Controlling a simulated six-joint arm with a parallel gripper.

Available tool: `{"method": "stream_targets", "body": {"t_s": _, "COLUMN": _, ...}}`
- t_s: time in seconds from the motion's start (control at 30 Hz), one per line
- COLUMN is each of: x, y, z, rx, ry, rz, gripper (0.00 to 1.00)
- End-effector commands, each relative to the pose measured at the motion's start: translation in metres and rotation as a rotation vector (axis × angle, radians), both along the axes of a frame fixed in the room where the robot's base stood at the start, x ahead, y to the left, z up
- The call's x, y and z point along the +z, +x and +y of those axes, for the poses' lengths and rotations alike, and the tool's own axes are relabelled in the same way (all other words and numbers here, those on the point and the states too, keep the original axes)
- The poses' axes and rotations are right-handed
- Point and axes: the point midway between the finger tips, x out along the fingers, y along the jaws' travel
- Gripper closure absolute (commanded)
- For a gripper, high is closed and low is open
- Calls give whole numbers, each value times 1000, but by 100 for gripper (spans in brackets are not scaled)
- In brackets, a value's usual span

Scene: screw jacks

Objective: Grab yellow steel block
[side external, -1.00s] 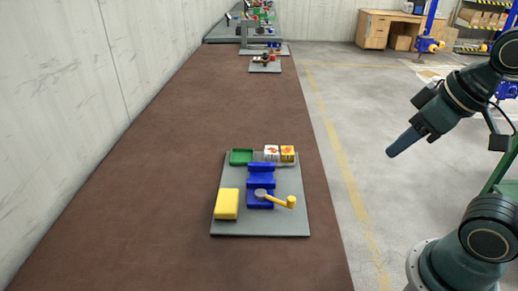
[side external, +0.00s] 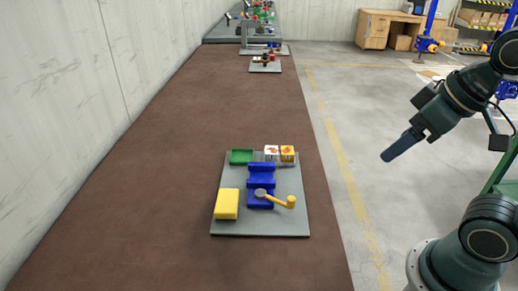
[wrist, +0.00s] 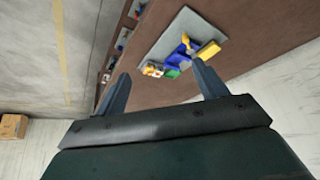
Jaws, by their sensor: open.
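The yellow steel block (side external: 227,204) lies on the front left corner of a grey plate (side external: 270,229) on the brown table. In the wrist view the yellow block (wrist: 209,49) shows beyond my fingers, at the right side of the plate. My gripper (side external: 388,156) is to the right of the table, above the floor and well away from the block. In the wrist view my gripper (wrist: 160,84) has its two fingers spread apart with nothing between them.
On the plate stand a blue jack (side external: 261,176) with a yellow crank (side external: 284,201), a green tray (side external: 241,157), a white block (side external: 271,153) and a yellow patterned block (side external: 288,153). More plates stand far back. A wall (side external: 75,90) borders the table's left.

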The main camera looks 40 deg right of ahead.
Motion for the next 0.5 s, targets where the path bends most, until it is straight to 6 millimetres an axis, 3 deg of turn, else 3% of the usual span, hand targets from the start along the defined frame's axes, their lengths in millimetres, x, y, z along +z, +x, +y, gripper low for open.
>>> {"method": "stream_targets", "body": {"t_s": 0.33, "x": 1, "y": 2, "z": 0, "rx": 5, "ry": -3, "rz": 2, "gripper": 29}}
{"method": "stream_targets", "body": {"t_s": 0.5, "x": 5, "y": 15, "z": 0, "rx": 35, "ry": -13, "rz": 16, "gripper": 29}}
